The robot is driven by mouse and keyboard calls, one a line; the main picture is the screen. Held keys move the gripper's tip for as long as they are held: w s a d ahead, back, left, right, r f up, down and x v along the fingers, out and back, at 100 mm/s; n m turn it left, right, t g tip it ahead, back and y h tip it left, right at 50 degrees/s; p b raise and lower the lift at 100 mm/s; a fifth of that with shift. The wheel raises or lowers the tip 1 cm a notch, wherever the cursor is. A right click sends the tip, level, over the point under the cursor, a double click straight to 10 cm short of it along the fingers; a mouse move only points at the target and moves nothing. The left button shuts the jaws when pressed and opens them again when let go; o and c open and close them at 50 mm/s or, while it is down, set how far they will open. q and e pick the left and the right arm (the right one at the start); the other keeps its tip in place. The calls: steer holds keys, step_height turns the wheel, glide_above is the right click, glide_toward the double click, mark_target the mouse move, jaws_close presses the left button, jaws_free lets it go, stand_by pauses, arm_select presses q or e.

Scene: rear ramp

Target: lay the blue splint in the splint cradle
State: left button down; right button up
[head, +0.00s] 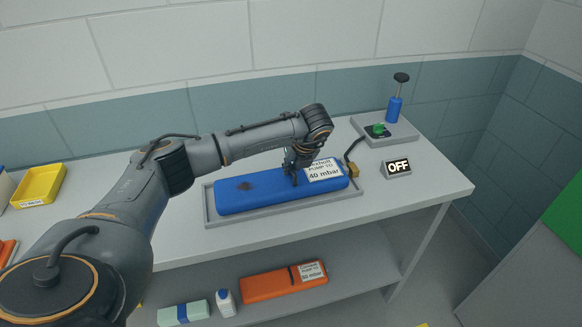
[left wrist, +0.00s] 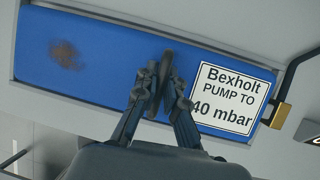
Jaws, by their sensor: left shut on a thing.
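The blue splint (head: 250,189) lies lengthwise within the rim of the grey splint cradle (head: 209,207) on the bench; I cannot tell if it fully touches the cradle floor. It has a dark stain near its left end and a white label near its right end reading "Bexholt PUMP TO 40 mbar". My left gripper (head: 293,177) is over the splint's middle, left of the label, shut on its dark strap or handle. The left wrist view shows the fingers (left wrist: 160,90) closed around that dark piece on the splint (left wrist: 105,62). My right gripper is not in view.
A brass-coloured fitting (head: 353,170) with a dark hose sits at the splint's right end. A grey tray with a blue pump (head: 395,109) and a sign (head: 398,167) reading "OFF" stand right. A yellow tray (head: 39,185) is left. An orange splint (head: 270,283) lies on the lower shelf.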

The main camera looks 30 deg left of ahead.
arm_select(q)
steer(key=shift+f, duration=0.2)
steer(key=c, duration=1.4)
jaws_free()
steer(key=shift+o, duration=0.2)
steer(key=shift+d+r, duration=0.1)
steer(key=v, duration=1.2)
